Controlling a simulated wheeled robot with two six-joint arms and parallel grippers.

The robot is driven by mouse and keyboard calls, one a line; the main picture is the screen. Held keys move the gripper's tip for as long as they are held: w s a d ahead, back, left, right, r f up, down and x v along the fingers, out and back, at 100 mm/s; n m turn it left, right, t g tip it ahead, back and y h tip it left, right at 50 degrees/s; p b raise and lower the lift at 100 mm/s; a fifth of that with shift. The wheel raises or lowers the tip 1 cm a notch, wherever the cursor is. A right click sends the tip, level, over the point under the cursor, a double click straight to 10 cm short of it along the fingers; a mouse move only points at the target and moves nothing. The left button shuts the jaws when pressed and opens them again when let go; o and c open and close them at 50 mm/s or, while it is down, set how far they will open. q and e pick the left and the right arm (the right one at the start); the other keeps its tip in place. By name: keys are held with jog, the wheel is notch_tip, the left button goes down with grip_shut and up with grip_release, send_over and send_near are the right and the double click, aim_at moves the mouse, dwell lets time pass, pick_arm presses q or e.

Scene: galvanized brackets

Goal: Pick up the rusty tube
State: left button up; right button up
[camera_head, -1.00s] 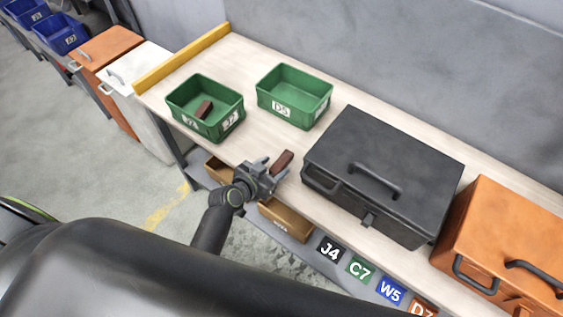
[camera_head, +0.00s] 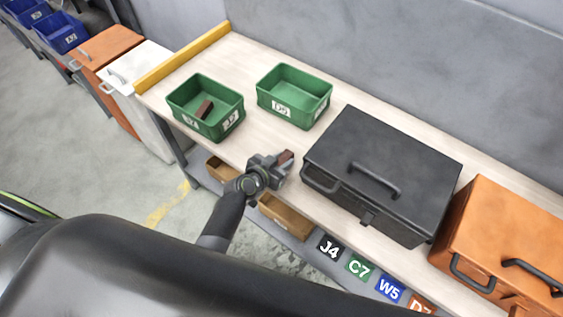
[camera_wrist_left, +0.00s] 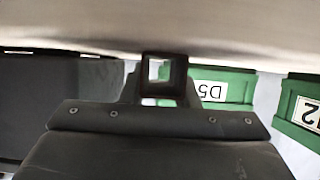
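A rusty brown square tube (camera_head: 286,157) is between the fingers of my left gripper (camera_head: 278,164), at the front edge of the workbench. In the left wrist view the tube (camera_wrist_left: 164,57) shows end-on as a dark square with a hollow middle, and the fingers (camera_wrist_left: 164,88) close in on both sides of it. The left gripper looks shut on it. Another rusty brown piece (camera_head: 204,109) lies in the left green bin (camera_head: 222,127). My right gripper is not in view.
A second green bin (camera_head: 297,114), marked D5, stands behind on the workbench (camera_head: 245,60). A black toolbox (camera_head: 390,160) is close right of the gripper, with an orange toolbox (camera_head: 510,240) beyond. Cardboard-coloured bins (camera_head: 285,215) sit below. The bench's middle left is clear.

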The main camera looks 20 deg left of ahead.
pick_arm(q)
jog(key=c, duration=0.5)
jog(key=shift+r, duration=0.1)
